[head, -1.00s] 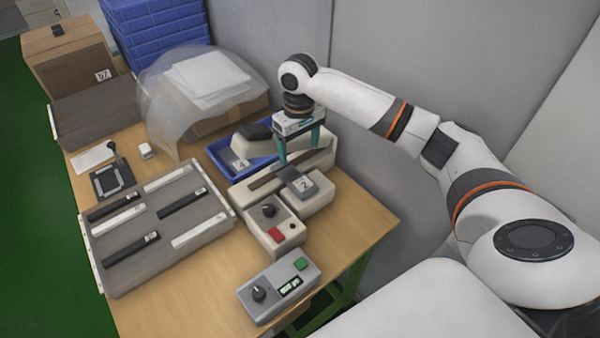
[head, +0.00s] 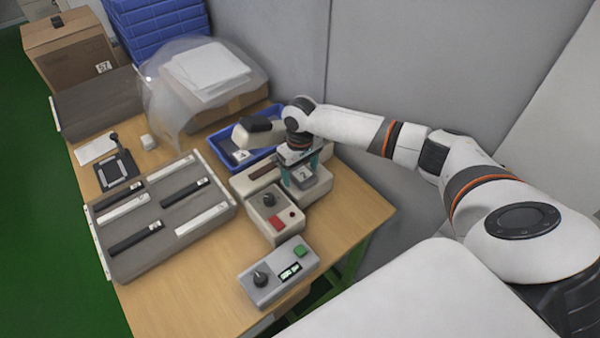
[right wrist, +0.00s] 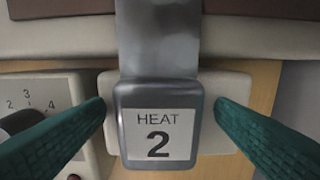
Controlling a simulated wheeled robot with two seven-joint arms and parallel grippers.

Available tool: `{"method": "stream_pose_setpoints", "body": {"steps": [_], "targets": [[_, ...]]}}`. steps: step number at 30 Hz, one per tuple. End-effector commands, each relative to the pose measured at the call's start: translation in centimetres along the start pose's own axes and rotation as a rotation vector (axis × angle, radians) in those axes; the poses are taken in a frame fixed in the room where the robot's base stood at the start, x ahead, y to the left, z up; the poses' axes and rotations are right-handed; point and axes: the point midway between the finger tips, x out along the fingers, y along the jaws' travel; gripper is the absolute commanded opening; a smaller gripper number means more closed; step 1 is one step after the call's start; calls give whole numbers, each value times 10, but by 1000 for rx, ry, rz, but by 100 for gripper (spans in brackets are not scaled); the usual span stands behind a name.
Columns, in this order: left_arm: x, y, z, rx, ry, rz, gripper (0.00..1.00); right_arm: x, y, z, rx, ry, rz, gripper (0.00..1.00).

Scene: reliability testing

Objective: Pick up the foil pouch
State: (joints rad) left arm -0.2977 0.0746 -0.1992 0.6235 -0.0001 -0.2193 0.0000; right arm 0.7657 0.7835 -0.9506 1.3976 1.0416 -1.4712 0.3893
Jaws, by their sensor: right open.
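No foil pouch can be clearly singled out. A shiny grey strip (right wrist: 158,40) in the right wrist view runs down to a grey block (right wrist: 158,133) with a white label reading "HEAT 2"; I cannot tell whether the strip is foil. The block also shows in the head view (head: 306,175), on a cream bench device. My right gripper (head: 300,172) is over it, pointing down. In the right wrist view its teal fingers (right wrist: 160,105) are spread on either side of the block, with visible gaps. My left gripper is not in view.
A cream control box (head: 272,212) with a knob and red button adjoins the device. A grey control box (head: 278,272) stands nearer. A slotted rack (head: 160,232) is left, a blue tray (head: 222,150) behind. A grey wall stands behind.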

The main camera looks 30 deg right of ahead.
Motion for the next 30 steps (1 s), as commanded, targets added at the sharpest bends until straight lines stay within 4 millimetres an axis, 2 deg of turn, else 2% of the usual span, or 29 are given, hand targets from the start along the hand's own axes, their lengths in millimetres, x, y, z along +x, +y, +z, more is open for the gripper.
{"method": "stream_pose_setpoints", "body": {"steps": [2, 3, 9, 12, 23, 26, 30], "targets": [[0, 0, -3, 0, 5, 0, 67, 0, 0, 0, 0, 0, 0, 78], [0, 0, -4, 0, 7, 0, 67, 0, 0, 0, 0, 0, 0, 75], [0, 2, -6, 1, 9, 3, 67, 0, 0, 0, -1, 0, 0, 42], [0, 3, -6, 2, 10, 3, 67, 0, 0, 0, -1, 0, 0, 30], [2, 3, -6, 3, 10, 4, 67, -6, 0, 0, -1, 0, 1, 30], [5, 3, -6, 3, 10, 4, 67, -14, 0, 0, -1, -1, 1, 30], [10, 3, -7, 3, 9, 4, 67, -36, 0, 1, -1, -4, 1, 30]]}}
